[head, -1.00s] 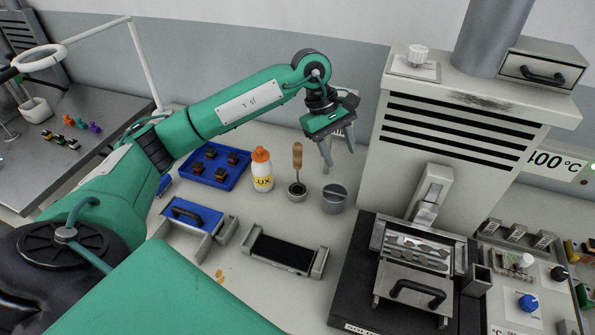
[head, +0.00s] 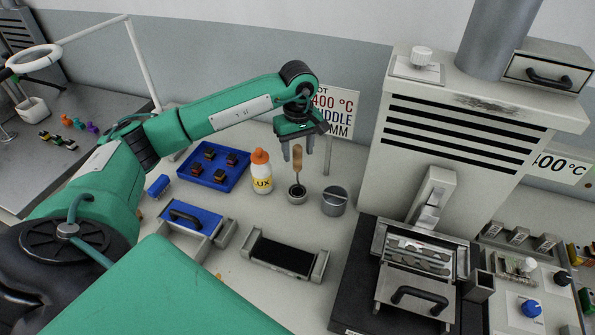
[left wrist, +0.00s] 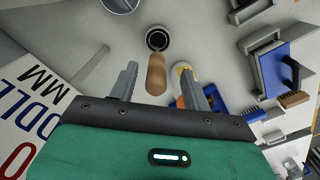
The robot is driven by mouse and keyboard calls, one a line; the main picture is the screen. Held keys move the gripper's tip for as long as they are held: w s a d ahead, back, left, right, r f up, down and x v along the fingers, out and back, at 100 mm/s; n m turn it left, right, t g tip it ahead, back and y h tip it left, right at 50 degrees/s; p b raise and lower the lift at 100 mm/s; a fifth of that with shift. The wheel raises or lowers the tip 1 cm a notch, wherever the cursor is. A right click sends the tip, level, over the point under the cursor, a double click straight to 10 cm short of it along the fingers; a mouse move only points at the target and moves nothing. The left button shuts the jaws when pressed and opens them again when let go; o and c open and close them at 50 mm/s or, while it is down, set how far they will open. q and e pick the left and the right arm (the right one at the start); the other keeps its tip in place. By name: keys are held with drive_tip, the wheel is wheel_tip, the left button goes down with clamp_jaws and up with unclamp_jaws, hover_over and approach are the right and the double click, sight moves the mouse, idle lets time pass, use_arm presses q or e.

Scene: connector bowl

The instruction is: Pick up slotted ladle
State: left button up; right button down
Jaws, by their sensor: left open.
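The slotted ladle shows as an upright wooden handle (head: 297,160) standing in a small round holder (head: 297,194); its lower end is hidden in the holder. In the left wrist view the handle (left wrist: 156,75) points up toward the camera between the fingers. My left gripper (head: 298,153) is open and points down over the handle. Its fingers stand on either side of the handle's top, apart from it. In the left wrist view the left gripper (left wrist: 158,80) shows a gap on both sides of the handle. My right gripper is not in view.
A white bottle with an orange cap (head: 261,172) stands close left of the holder, and a grey slotted pot (head: 335,201) close right. A blue tray (head: 213,185) lies further left. A sign (head: 335,112) stands behind, and the solder machine (head: 455,150) rises at right.

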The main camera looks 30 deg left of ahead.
sight(298, 160)
use_arm(q)
drive_tip(key=f, duration=0.1)
drive_tip(key=f+p, duration=0.1)
drive_tip(key=f, duration=0.1)
drive_tip(key=f+p, duration=0.1)
drive_tip(key=shift+w+a+f, duration=0.35)
drive_tip(key=shift+f, duration=0.3)
clamp_jaws()
drive_tip(key=shift+r, duration=0.1)
